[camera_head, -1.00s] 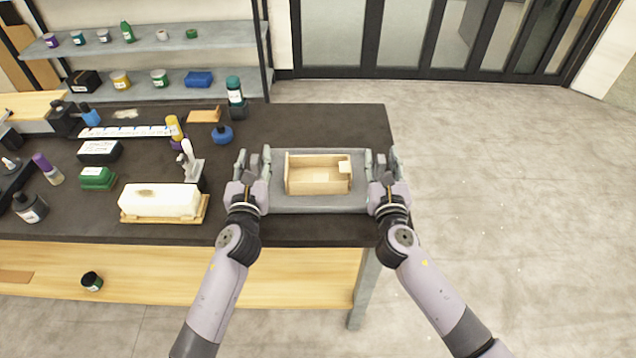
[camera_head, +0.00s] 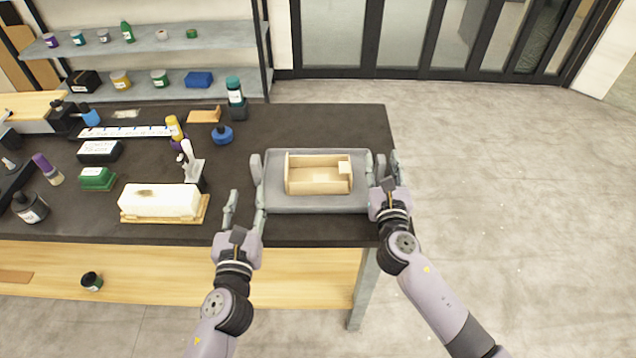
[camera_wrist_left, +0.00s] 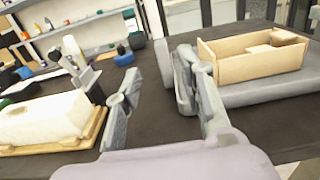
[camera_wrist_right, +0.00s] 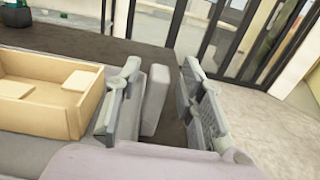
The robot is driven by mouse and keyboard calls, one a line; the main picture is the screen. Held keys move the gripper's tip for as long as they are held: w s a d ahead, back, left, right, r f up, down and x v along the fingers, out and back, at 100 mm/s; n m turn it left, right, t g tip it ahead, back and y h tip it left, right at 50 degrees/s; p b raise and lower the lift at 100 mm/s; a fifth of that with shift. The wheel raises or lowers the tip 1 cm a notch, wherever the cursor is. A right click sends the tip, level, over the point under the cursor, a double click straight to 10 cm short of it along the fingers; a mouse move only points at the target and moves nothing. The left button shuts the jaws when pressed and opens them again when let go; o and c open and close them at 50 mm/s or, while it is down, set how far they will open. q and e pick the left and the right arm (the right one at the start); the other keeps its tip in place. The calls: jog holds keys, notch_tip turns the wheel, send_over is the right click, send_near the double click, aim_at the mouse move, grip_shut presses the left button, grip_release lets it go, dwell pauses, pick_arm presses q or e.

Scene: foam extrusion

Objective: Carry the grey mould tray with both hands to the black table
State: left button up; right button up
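The grey mould tray (camera_head: 300,205) lies flat on the black table (camera_head: 300,232) near its right end. A light wooden box mould (camera_head: 318,175) sits in it. The tray has an upright grey handle at each end; the left handle (camera_head: 256,167) is free of my fingers. My left gripper (camera_head: 245,207) is open and empty, just in front of the tray's left end. My right gripper (camera_head: 383,170) is open at the right end. In the right wrist view, the right handle (camera_wrist_right: 155,100) stands between its parted fingers, with gaps visible.
A white block on a wooden board (camera_head: 160,203) lies left of my left gripper. A white dispenser bottle (camera_head: 190,165), a blue bottle (camera_head: 222,134) and other bottles stand further left and back. Right of the table is open floor (camera_head: 500,200).

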jog(key=s, duration=1.1)
jog(key=shift+w, duration=0.1)
pick_arm(q)
jog(key=shift+s+f+b, duration=0.1)
jog(key=shift+s+b, duration=0.25)
jog(key=shift+s, duration=1.3)
pick_arm(e)
jog(key=shift+f, duration=0.35)
jog(key=shift+f+b, duration=0.5)
jog(key=shift+b, duration=0.05)
pick_arm(q)
jog(key=s, duration=0.3)
jog(key=shift+s, duration=0.35)
jog(key=shift+f, duration=0.1)
pick_arm(e)
jog(key=s, duration=0.7)
